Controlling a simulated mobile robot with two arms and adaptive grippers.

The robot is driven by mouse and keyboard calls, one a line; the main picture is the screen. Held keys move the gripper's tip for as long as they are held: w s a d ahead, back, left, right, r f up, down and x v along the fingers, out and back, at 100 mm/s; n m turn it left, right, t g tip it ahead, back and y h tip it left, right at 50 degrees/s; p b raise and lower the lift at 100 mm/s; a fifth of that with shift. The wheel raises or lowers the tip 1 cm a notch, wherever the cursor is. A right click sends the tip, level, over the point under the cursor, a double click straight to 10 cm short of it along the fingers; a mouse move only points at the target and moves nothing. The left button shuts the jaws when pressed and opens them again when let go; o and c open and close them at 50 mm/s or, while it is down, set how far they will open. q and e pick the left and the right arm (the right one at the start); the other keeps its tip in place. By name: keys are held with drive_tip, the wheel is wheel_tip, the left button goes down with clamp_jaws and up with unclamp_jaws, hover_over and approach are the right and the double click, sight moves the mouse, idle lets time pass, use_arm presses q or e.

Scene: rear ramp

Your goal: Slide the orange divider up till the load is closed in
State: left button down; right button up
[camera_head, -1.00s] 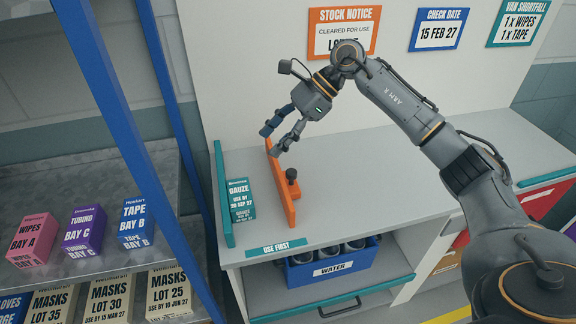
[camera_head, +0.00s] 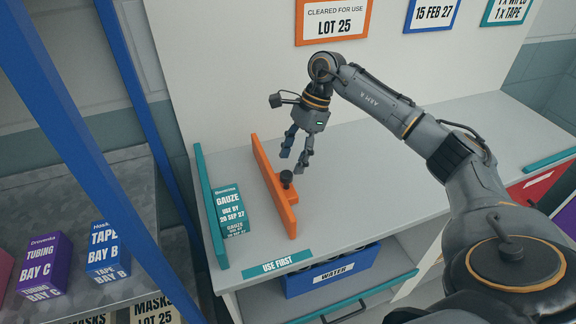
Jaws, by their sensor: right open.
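The orange divider (camera_head: 268,180) stands upright on the grey counter, with a black knob (camera_head: 286,178) on its right-hand foot. The load, a teal and white gauze box (camera_head: 230,211), stands left of the divider, with a strip of bare counter between them. A fixed-looking teal side panel (camera_head: 209,205) stands close on the box's left. My right gripper (camera_head: 294,158) is open and empty, fingers pointing down, just behind the knob and right of the divider. Whether a finger touches the knob is unclear. My left gripper is out of view.
A "USE FIRST" label (camera_head: 274,262) lies along the counter's front edge. A blue water crate (camera_head: 332,277) sits on the shelf below. A blue post (camera_head: 135,90) and shelving with boxes are at left. The counter right of the knob is clear.

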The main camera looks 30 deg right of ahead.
sight(287, 173)
drive_tip(key=x, duration=0.3)
drive_tip(key=shift+s+a+f+p, duration=0.1)
drive_tip(key=shift+s+p, duration=0.05)
drive_tip(key=shift+p, duration=0.15)
drive_tip(key=shift+a+f, duration=0.1)
drive_tip(key=shift+f, duration=0.2)
drive_tip(key=shift+c, duration=0.6)
drive_tip(key=c, duration=0.7)
clamp_jaws()
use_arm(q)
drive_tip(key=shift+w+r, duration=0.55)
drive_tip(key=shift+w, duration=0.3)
